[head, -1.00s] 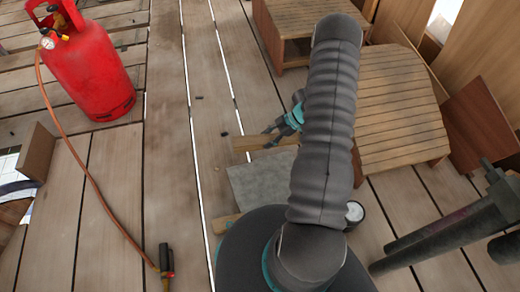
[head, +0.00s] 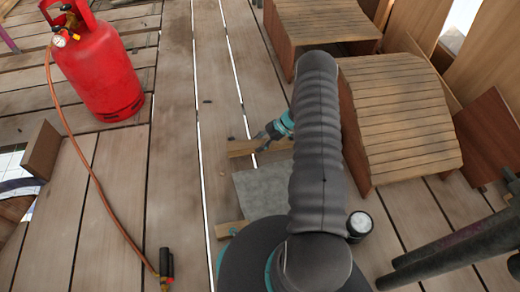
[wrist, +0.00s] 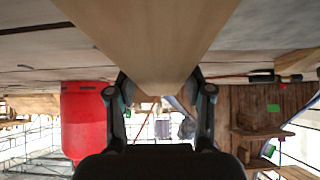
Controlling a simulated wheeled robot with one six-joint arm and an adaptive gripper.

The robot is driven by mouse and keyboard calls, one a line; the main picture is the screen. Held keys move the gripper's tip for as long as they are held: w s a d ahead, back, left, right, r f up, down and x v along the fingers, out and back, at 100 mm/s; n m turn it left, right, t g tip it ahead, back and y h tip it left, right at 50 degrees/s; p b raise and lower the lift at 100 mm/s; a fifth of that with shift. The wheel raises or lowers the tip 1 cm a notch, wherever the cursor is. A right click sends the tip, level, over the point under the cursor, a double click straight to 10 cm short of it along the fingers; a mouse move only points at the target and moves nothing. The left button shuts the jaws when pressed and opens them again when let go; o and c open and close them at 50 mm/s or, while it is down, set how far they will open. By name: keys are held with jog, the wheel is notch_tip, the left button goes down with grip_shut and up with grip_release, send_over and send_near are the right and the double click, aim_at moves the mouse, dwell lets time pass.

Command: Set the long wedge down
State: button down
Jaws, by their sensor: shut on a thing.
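The long wedge is a pale wooden piece (head: 242,147), low over the planks just beyond a grey slab (head: 262,190) in the head view. In the wrist view the wedge (wrist: 145,40) fills the top middle and runs between the two fingers. My gripper (head: 262,141) is shut on it, with one finger on each side in the wrist view (wrist: 160,88). My dark arm hides the wedge's right part in the head view. I cannot tell whether its underside touches the floor.
A red gas cylinder (head: 100,65) with an orange hose stands at the upper left. A second wooden piece (head: 231,229) lies by my base. A slatted wooden form (head: 400,120) stands to the right, with a white-topped round container (head: 360,223) nearer. The planks on the left are mostly clear.

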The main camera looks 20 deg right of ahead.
jog(key=shift+f+b, duration=0.35)
jog(key=shift+f, duration=1.55)
jog(key=shift+f, duration=0.15)
jog(key=shift+c, duration=2.2)
grip_release()
